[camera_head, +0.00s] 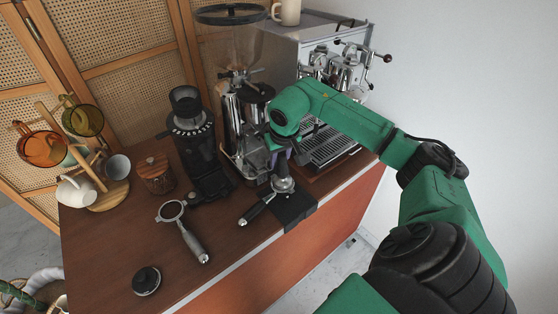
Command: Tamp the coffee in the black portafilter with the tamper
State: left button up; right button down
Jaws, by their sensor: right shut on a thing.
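The black portafilter (257,208) rests at the edge of a black tamping mat (298,211), its dark handle pointing to the lower left. My right gripper (281,164) is above it, pointing down and shut on the tamper (283,184). The tamper's silver lower part is upright at the portafilter's basket. I cannot tell whether its base touches the coffee, and the coffee itself is hidden. My left gripper is not in view.
A second portafilter (191,238) and a round black tool (146,281) lie on the wooden counter (105,243). A black grinder (205,158) and a wooden-lidded jar (156,174) stand behind. A mug rack (108,193) is at left, the espresso machine (270,50) at the back.

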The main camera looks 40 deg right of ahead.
notch_tip(320, 180, up, 7)
jog(key=p, duration=0.4)
jog(key=shift+f+p, duration=0.2)
jog(key=shift+p, duration=0.2)
jog(key=shift+f, duration=0.1)
